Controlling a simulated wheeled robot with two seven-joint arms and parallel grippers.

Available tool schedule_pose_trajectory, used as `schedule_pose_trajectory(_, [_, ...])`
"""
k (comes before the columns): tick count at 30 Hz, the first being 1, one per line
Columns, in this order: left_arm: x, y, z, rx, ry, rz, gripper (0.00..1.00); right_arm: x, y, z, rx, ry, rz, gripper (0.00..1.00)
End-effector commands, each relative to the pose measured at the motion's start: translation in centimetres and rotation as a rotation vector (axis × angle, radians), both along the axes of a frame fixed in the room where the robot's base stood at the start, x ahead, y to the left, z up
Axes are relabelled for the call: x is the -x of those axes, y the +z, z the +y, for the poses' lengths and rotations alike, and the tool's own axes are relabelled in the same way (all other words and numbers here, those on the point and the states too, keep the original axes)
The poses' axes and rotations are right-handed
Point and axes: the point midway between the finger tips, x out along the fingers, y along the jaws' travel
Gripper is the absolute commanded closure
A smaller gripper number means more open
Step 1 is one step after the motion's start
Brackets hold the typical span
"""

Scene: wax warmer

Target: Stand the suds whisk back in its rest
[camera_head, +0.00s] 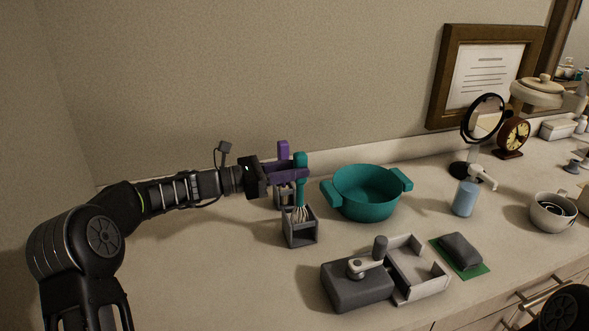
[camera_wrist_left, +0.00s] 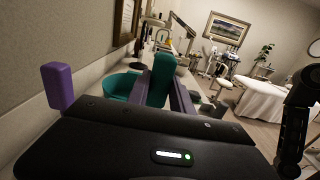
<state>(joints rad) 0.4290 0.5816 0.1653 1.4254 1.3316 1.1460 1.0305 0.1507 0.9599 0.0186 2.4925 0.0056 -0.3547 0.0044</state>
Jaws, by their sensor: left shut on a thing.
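The suds whisk has a teal handle (camera_head: 300,168) and pale wire loops (camera_head: 300,212). It is upright, and its wires reach down to the open top of a grey box-shaped rest (camera_head: 301,240). I cannot tell whether the whisk bears on the rest's floor. My left gripper (camera_head: 298,174), with purple fingers, is shut on the teal handle from the left. In the left wrist view the handle (camera_wrist_left: 160,80) stands between the purple fingers. The whisk's lower end is hidden there. My right gripper is not in view.
A purple upright handle (camera_head: 284,149) stands close behind my left gripper, over another grey holder (camera_head: 282,197). A teal two-handled pot (camera_head: 366,196) is just right of the rest. A dark grey box (camera_head: 356,290) and pale tray (camera_head: 428,287) lie in front. Counter at front left is clear.

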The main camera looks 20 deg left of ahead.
Motion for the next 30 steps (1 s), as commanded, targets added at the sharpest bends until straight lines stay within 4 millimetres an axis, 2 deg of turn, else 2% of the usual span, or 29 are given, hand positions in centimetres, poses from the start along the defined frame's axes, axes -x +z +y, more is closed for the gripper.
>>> schedule_pose_trajectory(17, [0.0, -0.1, 0.0, 0.000, 0.000, 0.000, 1.00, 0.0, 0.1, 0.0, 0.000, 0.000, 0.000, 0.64])
schedule_pose_trajectory(30, [0.0, -1.2, 0.0, 0.001, 0.000, 0.001, 1.00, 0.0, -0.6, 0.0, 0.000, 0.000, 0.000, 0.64])
